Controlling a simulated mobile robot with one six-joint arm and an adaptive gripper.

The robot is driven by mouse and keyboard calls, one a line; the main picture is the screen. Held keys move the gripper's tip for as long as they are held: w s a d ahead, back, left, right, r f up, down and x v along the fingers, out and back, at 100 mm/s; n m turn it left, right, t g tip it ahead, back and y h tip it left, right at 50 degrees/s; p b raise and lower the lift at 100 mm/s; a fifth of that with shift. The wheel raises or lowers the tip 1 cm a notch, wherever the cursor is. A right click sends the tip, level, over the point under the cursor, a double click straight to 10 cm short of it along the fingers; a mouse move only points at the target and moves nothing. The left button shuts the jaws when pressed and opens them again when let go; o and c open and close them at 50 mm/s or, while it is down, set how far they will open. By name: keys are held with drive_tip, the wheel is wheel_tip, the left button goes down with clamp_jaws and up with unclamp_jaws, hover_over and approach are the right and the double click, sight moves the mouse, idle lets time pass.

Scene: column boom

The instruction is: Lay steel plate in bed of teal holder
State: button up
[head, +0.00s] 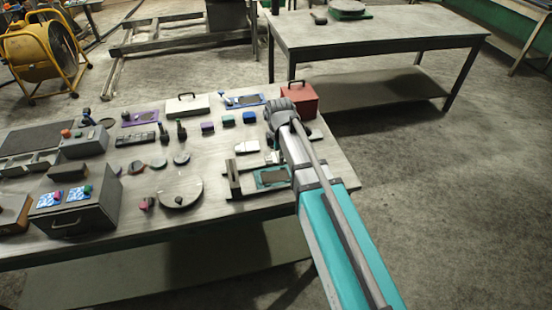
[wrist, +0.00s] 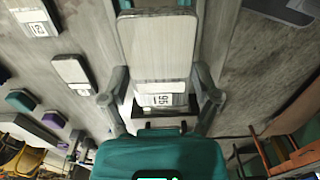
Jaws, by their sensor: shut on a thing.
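The steel plate (wrist: 158,45) is a pale, rounded rectangle with a white number label at its near end. In the wrist view it lies between the two fingers of my gripper (wrist: 160,88), which is shut on it. The teal holder (head: 259,179) is on the table's right part in the head view, with a grey bed inside a teal frame. Bits of teal (wrist: 186,3) show behind the far end of the plate in the wrist view. My arm hides most of the gripper and plate in the head view. I cannot tell whether the plate touches the holder.
Two similar labelled plates lie to the left in the wrist view, one near (wrist: 72,70), one farther (wrist: 38,20). A red box (head: 300,98) stands behind my arm. A round disc (head: 180,191), small coloured blocks and a grey drawer box (head: 75,213) occupy the table (head: 225,205).

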sight(275, 177)
drive_tip(key=shift+a+f, duration=0.2)
drive_tip(key=shift+a, duration=0.5)
drive_tip(key=shift+f, duration=0.2)
drive_tip(key=shift+f+b, duration=4)
drive_tip(key=shift+b, duration=0.25)
drive_tip(key=shift+f, duration=0.15)
drive_tip(key=o, duration=1.1)
drive_tip(key=shift+o, duration=0.2)
